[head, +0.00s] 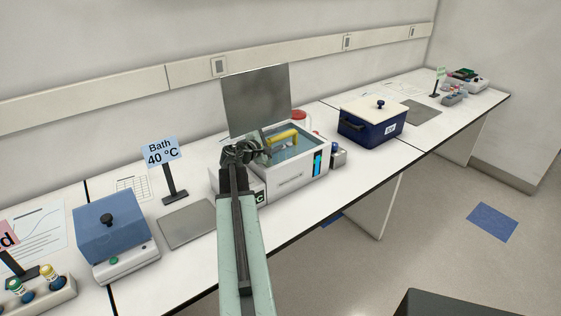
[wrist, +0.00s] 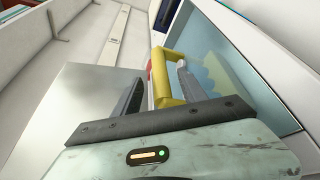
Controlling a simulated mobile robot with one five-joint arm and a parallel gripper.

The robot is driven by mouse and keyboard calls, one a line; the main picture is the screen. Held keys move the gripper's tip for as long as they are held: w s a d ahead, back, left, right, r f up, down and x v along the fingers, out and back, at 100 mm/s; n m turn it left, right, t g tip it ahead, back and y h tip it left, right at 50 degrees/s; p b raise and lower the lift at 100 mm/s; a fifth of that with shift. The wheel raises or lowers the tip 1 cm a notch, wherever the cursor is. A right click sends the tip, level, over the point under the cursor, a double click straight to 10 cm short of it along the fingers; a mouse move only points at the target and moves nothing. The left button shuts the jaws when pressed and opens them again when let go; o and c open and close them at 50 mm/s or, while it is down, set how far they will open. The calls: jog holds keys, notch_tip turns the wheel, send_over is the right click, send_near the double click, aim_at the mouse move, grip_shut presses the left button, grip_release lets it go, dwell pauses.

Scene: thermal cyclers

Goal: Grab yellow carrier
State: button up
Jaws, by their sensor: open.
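The yellow carrier (head: 282,137) shows as a yellow handle above the open white water bath (head: 290,178). In the wrist view the yellow carrier (wrist: 172,78) lies partly between my two fingers, beyond the gripper body. My gripper (head: 250,150) is at the left front of the bath opening, close to the carrier. In the wrist view my gripper (wrist: 158,88) has its fingers apart, one on each side of part of the handle. I cannot tell whether either finger touches it. The carrier's lower part is hidden in the head view.
The bath's raised metal lid (head: 255,100) stands behind the opening. A "Bath 40 °C" sign (head: 162,152) and a blue-lidded device (head: 115,230) are to the left. A dark blue box with a white lid (head: 372,122) is to the right. A metal plate (head: 188,223) lies flat on the bench.

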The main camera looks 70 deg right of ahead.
aim_at(283, 136)
jog(key=b+x, duration=0.1)
jog(key=x, duration=0.5)
jog(key=shift+a, duration=0.1)
grip_shut()
dwell(1.1)
